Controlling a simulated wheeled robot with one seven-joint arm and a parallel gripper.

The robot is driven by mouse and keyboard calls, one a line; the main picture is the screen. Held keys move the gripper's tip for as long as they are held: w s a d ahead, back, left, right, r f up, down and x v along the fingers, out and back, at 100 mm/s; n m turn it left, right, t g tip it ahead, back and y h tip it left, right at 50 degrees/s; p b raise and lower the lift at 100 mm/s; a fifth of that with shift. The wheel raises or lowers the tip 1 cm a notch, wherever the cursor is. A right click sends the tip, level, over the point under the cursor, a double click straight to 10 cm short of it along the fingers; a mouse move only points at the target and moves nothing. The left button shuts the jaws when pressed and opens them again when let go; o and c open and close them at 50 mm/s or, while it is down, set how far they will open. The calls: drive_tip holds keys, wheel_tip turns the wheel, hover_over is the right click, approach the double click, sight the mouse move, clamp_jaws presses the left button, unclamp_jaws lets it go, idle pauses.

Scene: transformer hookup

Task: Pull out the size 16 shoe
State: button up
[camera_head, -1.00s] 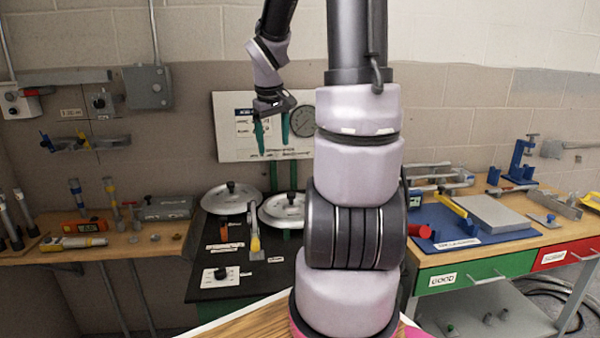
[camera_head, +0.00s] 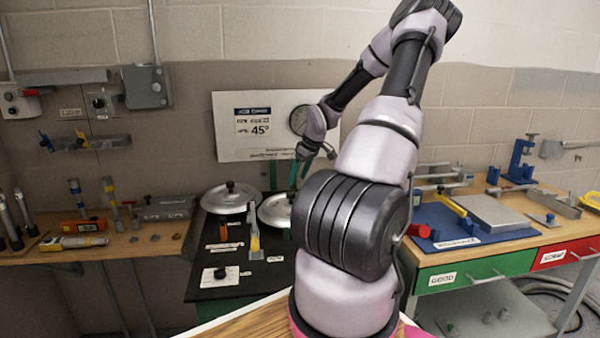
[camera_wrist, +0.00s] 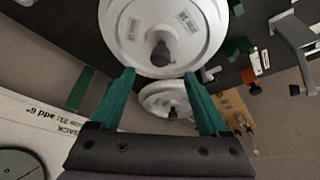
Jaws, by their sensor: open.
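Two round, pale discs with dark knobs stand at the back of the black bench: a left disc (camera_head: 229,197) and a right disc (camera_head: 276,213). In the wrist view a large disc (camera_wrist: 128,42) fills the top middle, with a grey knob and small labels too blurred to read surely. A smaller disc (camera_wrist: 150,99) shows beyond it. I cannot tell which is the size 16 shoe. My gripper (camera_head: 298,175) is above and behind the right disc, partly behind my arm. In the wrist view my gripper (camera_wrist: 160,75) has its green fingers apart, with nothing held.
A white sign board (camera_head: 235,145) with a round dial hangs behind the discs. A yellow-handled tool (camera_head: 254,240) and a small white box (camera_head: 220,275) are on the bench front. The right bench holds a blue mat (camera_head: 450,228); the left bench holds tools.

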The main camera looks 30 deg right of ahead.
sight(291, 192)
drive_tip(key=x, duration=0.8)
drive_tip(key=shift+w+f, duration=0.1)
drive_tip(key=shift+f, duration=0.25)
drive_tip(key=shift+c, duration=0.3)
clamp_jaws()
idle(0.6)
idle(0.4)
